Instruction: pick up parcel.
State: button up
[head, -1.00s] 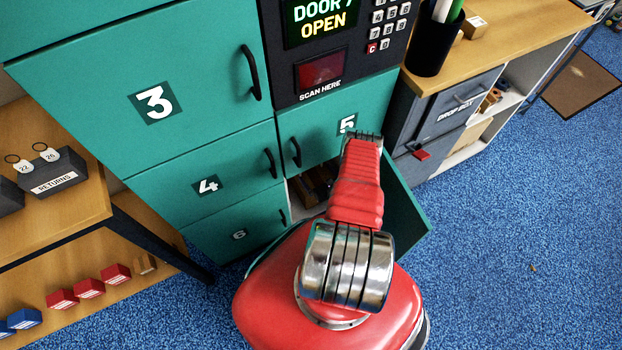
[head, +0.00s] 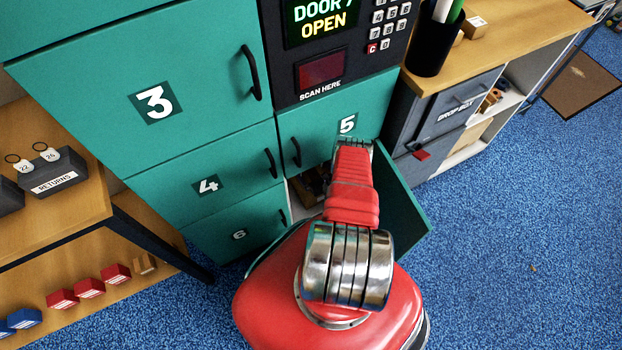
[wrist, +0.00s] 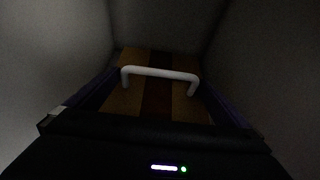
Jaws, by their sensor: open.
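The parcel (wrist: 124,100) is brown with a darker band down its middle and a pale bar handle (wrist: 160,73) across it. It sits deep inside a dim locker compartment in the wrist view. A small brown part, likely the parcel (head: 311,187), shows in the open lower compartment in the head view. My gripper (wrist: 160,88) is open, its two dark fingers spread to the left and right of the handle. The fingers look apart from the handle; how far above it they are, I cannot tell. In the head view my arm hides the gripper.
The open locker door (head: 402,210) stands out to the right of my arm. Compartment walls (wrist: 60,50) rise close on both sides. Shut teal doors are to the left and above. A wooden shelf (head: 60,235) with small boxes stands left, a drop box counter (head: 440,130) right.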

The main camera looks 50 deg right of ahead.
jog(key=c, duration=1.6)
jog(key=shift+d+r, duration=0.1)
jog(key=shift+c, duration=0.7)
